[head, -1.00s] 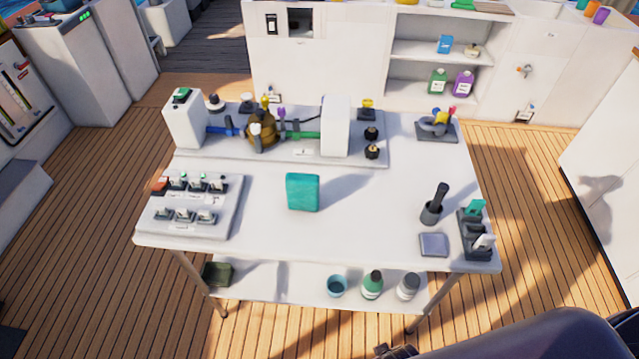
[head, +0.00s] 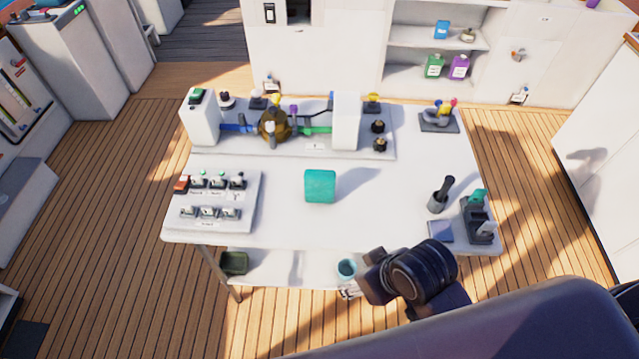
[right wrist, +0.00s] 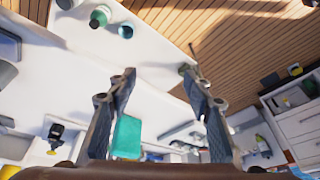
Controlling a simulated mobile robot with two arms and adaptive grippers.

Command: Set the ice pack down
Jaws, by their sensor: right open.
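The ice pack is most likely the teal block (head: 320,186) on the middle of the white table (head: 285,220); no gripper holds it. The teal block also shows in the right wrist view (right wrist: 127,136), beyond the left finger, which partly covers it. My right gripper (head: 348,293) is at the table's front edge, nearer to me than the block and apart from it. In the right wrist view its two fingers (right wrist: 158,71) are spread with nothing between them. My left gripper is not in view.
A switch panel (head: 212,219) lies at the table's left and a pump assembly (head: 274,126) along its back. A grey holder (head: 478,222), a flat blue-grey pad (head: 440,232) and a dark-handled tool in a cup (head: 439,199) stand at the right. The table around the block is clear.

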